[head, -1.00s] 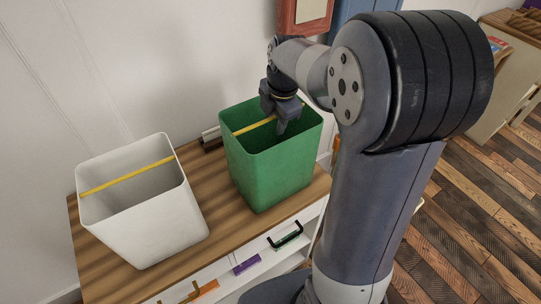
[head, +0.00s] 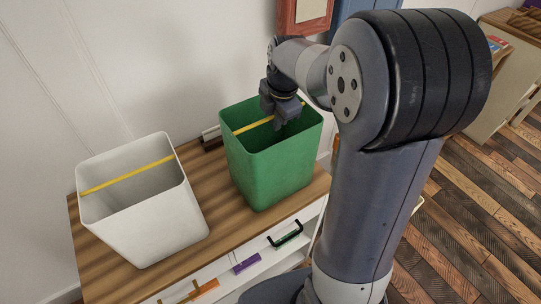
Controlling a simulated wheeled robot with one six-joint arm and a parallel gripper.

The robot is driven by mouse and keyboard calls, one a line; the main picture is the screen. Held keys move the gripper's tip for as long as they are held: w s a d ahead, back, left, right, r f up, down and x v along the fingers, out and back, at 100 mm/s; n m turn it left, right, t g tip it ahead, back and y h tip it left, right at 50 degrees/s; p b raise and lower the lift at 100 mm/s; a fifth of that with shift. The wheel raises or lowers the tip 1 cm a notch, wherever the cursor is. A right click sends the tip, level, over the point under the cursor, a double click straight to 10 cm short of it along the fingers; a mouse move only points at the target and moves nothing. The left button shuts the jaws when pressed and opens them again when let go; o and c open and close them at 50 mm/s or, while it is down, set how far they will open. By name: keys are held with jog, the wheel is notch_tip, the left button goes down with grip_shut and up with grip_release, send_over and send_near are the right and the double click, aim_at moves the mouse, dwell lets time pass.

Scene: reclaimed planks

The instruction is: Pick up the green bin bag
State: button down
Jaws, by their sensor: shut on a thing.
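The green bin bag (head: 265,177) is an open-topped, box-shaped green container with a yellow bar (head: 252,126) across its mouth. It is upright at the right part of the wooden top. My gripper (head: 281,121) points down into its mouth and is shut on the yellow bar. The fingertips are small in view and partly hidden against the dark inside of the bag. I cannot tell whether the bag's base touches the wood.
A white container (head: 150,220) with its own yellow bar stands to the left on the wooden cabinet top (head: 95,262). A small dark and white object (head: 211,138) lies behind the green one. The wall is close behind. Drawers with coloured labels are in front.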

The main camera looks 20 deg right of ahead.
jog(key=shift+r, duration=0.1)
notch_tip(320, 180, up, 10)
jog(key=shift+f, duration=0.1)
dwell(0.5)
